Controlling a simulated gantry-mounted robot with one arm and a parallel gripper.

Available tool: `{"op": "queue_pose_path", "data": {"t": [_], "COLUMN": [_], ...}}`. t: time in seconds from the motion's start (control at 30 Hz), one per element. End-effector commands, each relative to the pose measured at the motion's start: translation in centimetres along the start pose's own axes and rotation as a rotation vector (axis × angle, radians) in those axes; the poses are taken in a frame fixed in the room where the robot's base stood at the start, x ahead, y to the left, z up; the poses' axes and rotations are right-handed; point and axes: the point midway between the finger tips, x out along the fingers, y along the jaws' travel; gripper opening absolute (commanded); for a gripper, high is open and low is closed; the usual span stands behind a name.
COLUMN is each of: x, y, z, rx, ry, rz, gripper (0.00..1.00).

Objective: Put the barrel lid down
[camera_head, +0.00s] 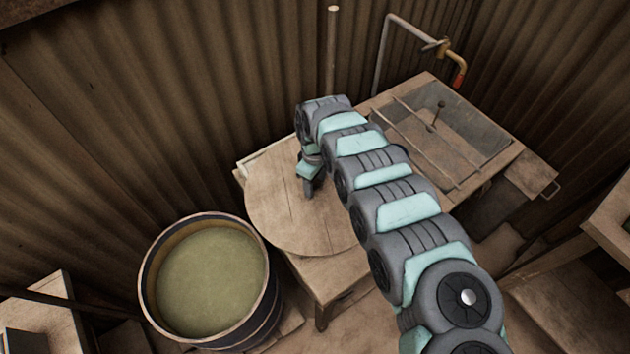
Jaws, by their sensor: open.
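The barrel lid (315,225) is a round wooden disc. It lies flat on the wooden table to the right of the barrel, overhanging the table's front left edge. My gripper (309,190) points down over the upper middle of the lid. Its jaws are open, but they look small and partly dark here, and I cannot tell whether they touch the lid or its handle. My arm hides the lid's right side. The barrel (148,290) stands uncovered at the lower left, filled near the top with a greenish content.
The table (335,277) holds a recessed basin (455,115) at its far right. A pipe with a tap (437,48) rises behind it, and a pole (332,50) stands at the wall. Corrugated walls close the back. A wooden box (45,310) is at the lower left.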

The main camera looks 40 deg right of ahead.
Motion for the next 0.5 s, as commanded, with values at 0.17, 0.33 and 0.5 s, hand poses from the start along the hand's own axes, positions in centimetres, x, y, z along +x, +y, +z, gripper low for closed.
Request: {"op": "queue_pose_path", "data": {"t": [0.17,0.33,0.5], "x": [-1.4,-4.4,-8.0], "y": [0.2,0.2,0.3], "z": [0.1,0.1,0.0], "rx": [0.0,-0.001,-0.001], "ry": [-0.001,-0.001,0.001], "rz": [0.003,0.004,0.007], "gripper": [0.52,0.52,0.52]}}
